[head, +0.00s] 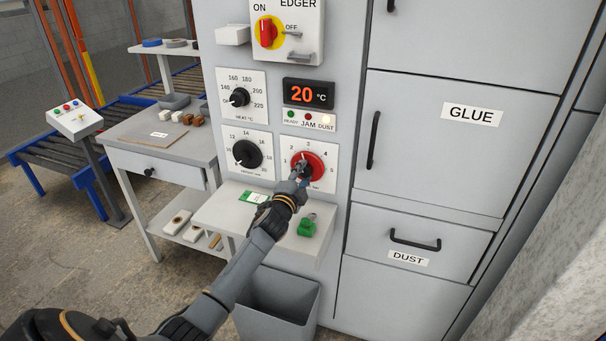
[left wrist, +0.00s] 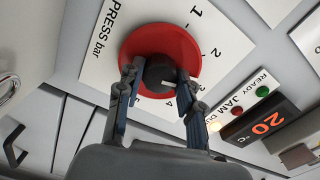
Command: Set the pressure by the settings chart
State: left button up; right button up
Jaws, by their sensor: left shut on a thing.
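The pressure dial is a red disc (head: 318,162) with a dark central knob (left wrist: 160,72), on a white plate marked 1 to 5. In the left wrist view the plate (left wrist: 108,62) reads PRESS bar. My left gripper (head: 303,173) is shut on the dark knob, one finger on each side; it also shows in the left wrist view (left wrist: 158,95). A white pointer mark shows on the knob between the fingers; its exact reading is unclear. A small green and white card (head: 254,197) lies on the ledge, its print too small to read. My right gripper is not in view.
A heat dial (head: 240,97) and another black dial (head: 246,154) sit left of the pressure dial. The display (head: 308,94) reads 20 °C, and the DUST lamp looks lit. A green padlock-like object (head: 307,227) is on the ledge (head: 225,212). A grey bin (head: 275,310) stands below.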

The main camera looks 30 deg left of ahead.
pick_arm(q)
jog(key=n+p, duration=0.1)
jog(key=n, duration=0.4)
jog(key=shift+n, duration=0.5)
jog(key=o, duration=1.2)
jog(key=v, duration=1.2)
jog(key=shift+s+a+f, duration=0.1)
